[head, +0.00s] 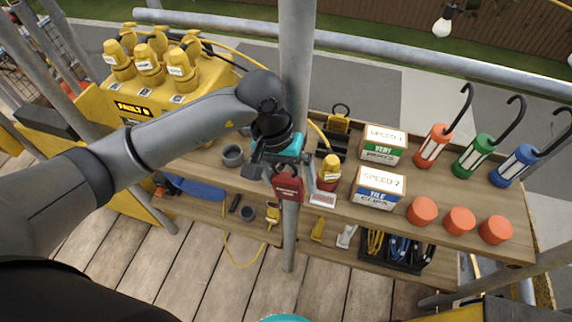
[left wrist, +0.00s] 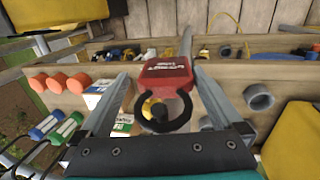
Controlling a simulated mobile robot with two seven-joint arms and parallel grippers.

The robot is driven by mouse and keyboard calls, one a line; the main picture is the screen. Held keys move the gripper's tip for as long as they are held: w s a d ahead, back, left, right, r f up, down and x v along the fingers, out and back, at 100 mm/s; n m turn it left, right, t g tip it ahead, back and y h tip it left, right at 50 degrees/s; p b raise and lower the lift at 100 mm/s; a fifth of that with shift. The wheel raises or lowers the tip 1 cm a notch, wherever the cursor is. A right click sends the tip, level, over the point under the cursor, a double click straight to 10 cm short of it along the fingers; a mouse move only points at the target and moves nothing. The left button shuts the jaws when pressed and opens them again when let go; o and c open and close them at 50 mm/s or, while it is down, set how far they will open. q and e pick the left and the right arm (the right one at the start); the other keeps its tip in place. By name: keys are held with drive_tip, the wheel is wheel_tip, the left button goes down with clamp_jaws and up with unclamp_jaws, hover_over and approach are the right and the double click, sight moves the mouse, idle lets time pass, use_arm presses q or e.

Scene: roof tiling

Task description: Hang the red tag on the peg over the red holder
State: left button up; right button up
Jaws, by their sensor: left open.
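The red tag (head: 288,187) is a flat red plate with white lettering and a black ring. In the left wrist view the tag (left wrist: 165,72) and its ring lie between the two spread fingers of my left gripper (left wrist: 163,95), with gaps at the sides. In the head view my left gripper (head: 284,168) is open at the tag, in front of the grey upright pole. A yellow-topped plug (head: 330,165) stands in a red base (head: 327,184), probably the red holder, just right of the tag. I cannot make out its peg.
A yellow tag (head: 338,122) is behind the plug. Two clip boxes (head: 379,187), several orange caps (head: 422,211) and hooked lamps (head: 433,146) occupy the shelf's right. A grey cup (head: 233,155) and yellow plug box (head: 165,90) are left. The grey pole (head: 296,60) rises close by.

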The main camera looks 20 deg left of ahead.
use_arm(q)
drive_tip(key=b+v, duration=0.1)
drive_tip(key=v, duration=1.4)
drive_tip(key=shift+s, duration=0.15)
